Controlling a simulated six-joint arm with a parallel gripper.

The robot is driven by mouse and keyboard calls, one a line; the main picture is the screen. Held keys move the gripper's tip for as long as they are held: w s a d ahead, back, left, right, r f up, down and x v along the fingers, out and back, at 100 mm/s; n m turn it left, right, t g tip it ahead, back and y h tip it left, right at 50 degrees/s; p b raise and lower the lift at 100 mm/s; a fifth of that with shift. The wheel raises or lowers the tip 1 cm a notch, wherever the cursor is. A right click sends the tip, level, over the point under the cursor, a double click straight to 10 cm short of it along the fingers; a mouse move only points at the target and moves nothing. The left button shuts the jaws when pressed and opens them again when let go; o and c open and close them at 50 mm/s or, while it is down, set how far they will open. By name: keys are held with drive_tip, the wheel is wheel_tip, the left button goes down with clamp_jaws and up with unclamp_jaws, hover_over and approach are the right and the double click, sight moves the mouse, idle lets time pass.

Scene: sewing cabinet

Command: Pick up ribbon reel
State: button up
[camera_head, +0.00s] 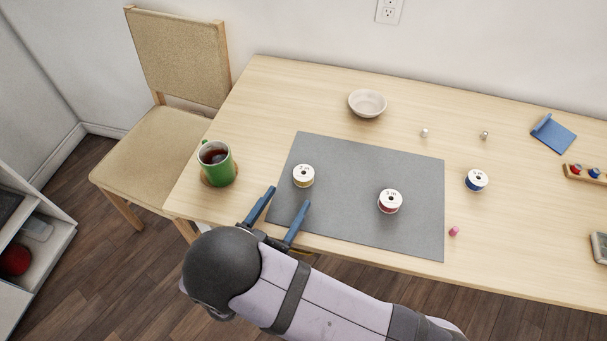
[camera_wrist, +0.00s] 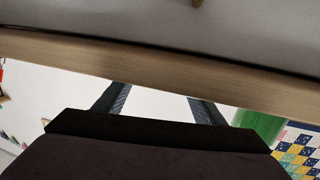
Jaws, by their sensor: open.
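Three ribbon reels show in the head view. One with a white top and a tan band (camera_head: 303,176) stands on the left part of the grey mat (camera_head: 345,160). One with a red band (camera_head: 390,202) stands on the mat's right part. One with a blue band (camera_head: 476,180) stands on the bare table right of the mat. My gripper (camera_head: 284,206) is open and empty at the table's front edge, closest to the tan reel and apart from it. In the wrist view the open fingers (camera_wrist: 159,103) show with nothing between them; a small tan piece of something (camera_wrist: 197,3) is cut off at the top edge.
A green mug (camera_head: 216,163) of dark drink stands on a coaster left of the mat. A bowl (camera_head: 367,103) is behind the mat. Small thimble-like pieces, one pink (camera_head: 454,231), and a blue object (camera_head: 553,134) lie to the right. A chair (camera_head: 175,90) stands at the left.

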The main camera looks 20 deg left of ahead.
sight(299, 181)
drive_tip(key=shift+r+p+x, duration=0.2)
drive_tip(key=shift+p+x, duration=0.3)
drive_tip(key=shift+x, duration=1.1)
drive_tip(key=shift+r+p+x, duration=0.25)
drive_tip(key=shift+p+x, duration=0.25)
drive_tip(key=shift+x, duration=1.1)
drive_tip(key=shift+w+d+f, duration=0.1)
drive_tip(key=shift+w, duration=0.35)
drive_tip(key=c, duration=1.1)
